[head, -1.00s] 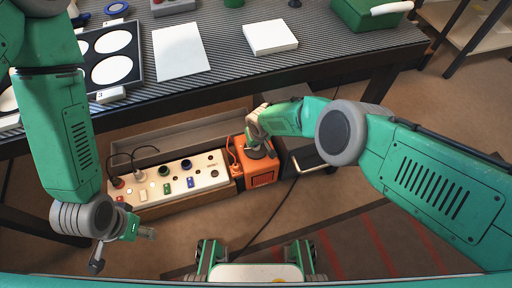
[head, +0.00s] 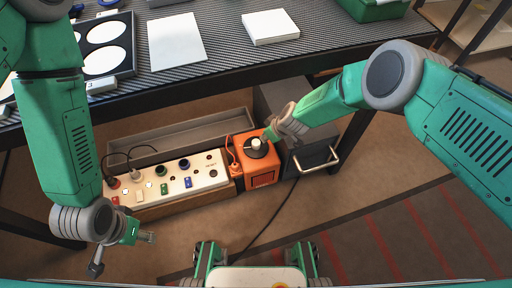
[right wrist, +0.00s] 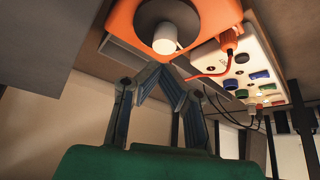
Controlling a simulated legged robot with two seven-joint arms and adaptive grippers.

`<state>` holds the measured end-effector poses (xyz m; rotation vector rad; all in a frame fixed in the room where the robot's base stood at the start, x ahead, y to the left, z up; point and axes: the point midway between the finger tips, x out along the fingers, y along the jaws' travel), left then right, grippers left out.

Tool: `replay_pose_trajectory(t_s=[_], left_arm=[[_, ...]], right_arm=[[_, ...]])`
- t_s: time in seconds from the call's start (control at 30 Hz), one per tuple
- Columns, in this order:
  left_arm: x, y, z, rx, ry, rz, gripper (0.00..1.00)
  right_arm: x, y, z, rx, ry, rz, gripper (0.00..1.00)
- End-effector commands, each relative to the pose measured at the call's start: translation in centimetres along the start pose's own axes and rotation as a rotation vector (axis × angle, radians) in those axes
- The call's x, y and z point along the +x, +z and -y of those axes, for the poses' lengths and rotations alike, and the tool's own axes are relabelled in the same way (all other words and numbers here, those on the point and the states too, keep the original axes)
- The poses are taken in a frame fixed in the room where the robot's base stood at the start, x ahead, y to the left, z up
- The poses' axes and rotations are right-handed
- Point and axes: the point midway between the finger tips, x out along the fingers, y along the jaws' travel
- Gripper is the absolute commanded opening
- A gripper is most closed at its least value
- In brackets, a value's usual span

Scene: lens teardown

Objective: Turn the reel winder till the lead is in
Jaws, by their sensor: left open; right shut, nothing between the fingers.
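The orange reel winder (head: 263,171) stands at the right end of the white socket panel (head: 190,178). On its top are a dark disc and a white knob (head: 257,144). In the right wrist view the white knob (right wrist: 165,39) stands out from the orange body (right wrist: 120,25). My right gripper (head: 270,134) is shut and empty, beside the knob, with the knob just beyond its fingertips (right wrist: 163,68); contact cannot be told. A black lead (head: 274,218) runs over the floor near the winder; its far end is hidden. My left gripper (head: 147,238) is open and empty, low at the left.
A grey cabinet (head: 317,158) with a metal handle stands right of the winder. A long grey tray (head: 190,137) lies behind the panel. The workbench edge (head: 215,83) runs above them. An orange cable (head: 232,156) links panel and winder.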

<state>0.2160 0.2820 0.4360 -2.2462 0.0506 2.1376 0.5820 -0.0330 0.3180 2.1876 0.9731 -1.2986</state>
Motion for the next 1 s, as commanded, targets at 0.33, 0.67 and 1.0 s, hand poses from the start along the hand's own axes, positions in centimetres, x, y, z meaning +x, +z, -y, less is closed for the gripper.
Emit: replay_pose_trajectory(t_s=[0.33, 0.67, 1.0], left_arm=[[3.2, 0.2, 0.0, 0.000, 0.000, 0.000, 0.48], [2.6, 0.1, 0.0, 0.000, 0.000, 0.000, 0.48], [2.7, 0.1, 0.0, 0.000, 0.000, 0.000, 0.48]], right_arm=[[4.0, 2.2, 0.1, -0.002, 0.000, 0.001, 0.00], [5.8, 3.2, 0.0, -0.002, 0.000, 0.001, 0.00], [5.9, 3.2, 0.0, -0.001, 0.000, 0.000, 0.00]])
